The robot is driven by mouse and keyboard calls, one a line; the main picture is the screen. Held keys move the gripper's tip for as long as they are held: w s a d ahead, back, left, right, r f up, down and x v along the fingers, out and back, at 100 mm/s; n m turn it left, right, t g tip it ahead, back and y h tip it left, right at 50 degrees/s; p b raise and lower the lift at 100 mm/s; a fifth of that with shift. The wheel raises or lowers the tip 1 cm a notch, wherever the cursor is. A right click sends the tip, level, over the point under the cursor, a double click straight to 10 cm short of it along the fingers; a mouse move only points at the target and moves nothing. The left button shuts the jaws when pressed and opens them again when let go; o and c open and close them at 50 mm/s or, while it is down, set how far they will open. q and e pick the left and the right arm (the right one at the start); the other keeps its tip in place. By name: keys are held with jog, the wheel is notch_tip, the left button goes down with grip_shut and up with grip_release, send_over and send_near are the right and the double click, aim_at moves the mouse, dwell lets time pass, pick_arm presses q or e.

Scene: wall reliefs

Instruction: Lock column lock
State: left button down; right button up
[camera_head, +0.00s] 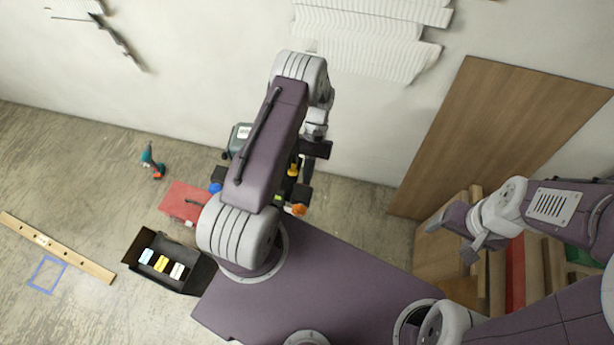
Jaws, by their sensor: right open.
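I cannot make out a column lock anywhere in this view. My right gripper (456,238) is in front of the leaning wooden board's lower end and the stacked timber at the right. Its two fingers are apart, with nothing seen between them. My left arm rises in the middle. Its gripper (312,160) points down near the wall, over the tools on the floor, and is partly hidden by the arm. Whether its fingers are apart does not show.
A tall wooden board (500,130) leans on the wall. White relief pieces (370,40) hang above. On the floor are a red case (183,203), a drill (152,162), an open black box (150,280) and a long level (55,247). The left floor is mostly clear.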

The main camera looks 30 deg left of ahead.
pick_arm(q)
jog(key=shift+s+r, duration=0.2)
jog(key=shift+s, duration=0.1)
jog(key=b+v, duration=0.3)
jog(key=v, duration=0.6)
jog(key=shift+w, duration=0.25)
